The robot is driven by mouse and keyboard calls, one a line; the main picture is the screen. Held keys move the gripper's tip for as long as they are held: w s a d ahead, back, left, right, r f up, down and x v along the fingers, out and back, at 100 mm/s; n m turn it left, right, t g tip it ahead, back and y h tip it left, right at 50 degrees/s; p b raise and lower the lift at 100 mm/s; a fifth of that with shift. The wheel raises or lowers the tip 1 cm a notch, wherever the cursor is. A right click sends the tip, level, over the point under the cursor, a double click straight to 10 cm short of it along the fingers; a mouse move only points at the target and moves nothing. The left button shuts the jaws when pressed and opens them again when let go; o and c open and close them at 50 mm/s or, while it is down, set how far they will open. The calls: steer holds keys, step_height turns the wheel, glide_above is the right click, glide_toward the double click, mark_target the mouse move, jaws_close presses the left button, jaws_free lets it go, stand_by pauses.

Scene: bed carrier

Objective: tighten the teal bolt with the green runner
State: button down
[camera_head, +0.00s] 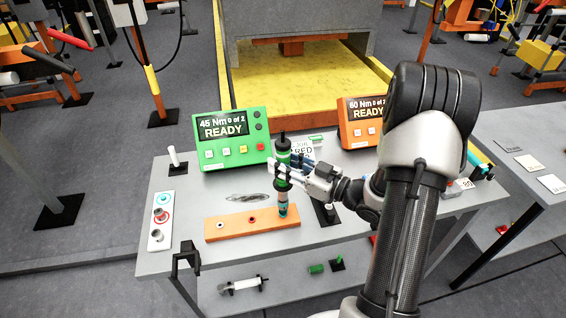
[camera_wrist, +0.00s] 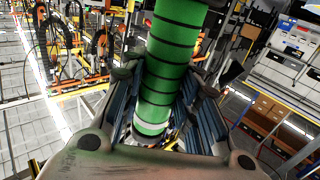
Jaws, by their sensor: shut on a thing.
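My gripper (camera_head: 284,172) is shut on the green runner (camera_head: 283,148), a tall green tool with dark bands and a black top. The runner stands about upright, its lower end over the right end of the orange block (camera_head: 233,228). A teal part (camera_head: 282,197) shows at that lower end. I cannot tell whether it is the tool's tip or the teal bolt, or whether the tip sits on the bolt. In the wrist view the green runner (camera_wrist: 165,70) runs up between my fingers (camera_wrist: 155,118). The green controller (camera_head: 231,138) reads 45 Nm, 0 of 2, READY.
The orange controller (camera_head: 362,122) reads 60 Nm, 0 of 2, READY. A button panel (camera_head: 157,238) lies on the table's (camera_head: 190,185) left side, near a white-handled upright (camera_head: 174,157). A grey wire-like item (camera_head: 247,197) lies behind the block. A shelf below holds small tools.

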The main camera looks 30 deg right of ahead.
mark_target(289, 155)
steer(key=shift+f+b, duration=1.45)
steer(key=shift+f, duration=0.4)
stand_by(2.7)
steer(key=shift+r, duration=0.1)
steer(key=shift+r+p, duration=2.65)
steer(key=shift+r, duration=0.9)
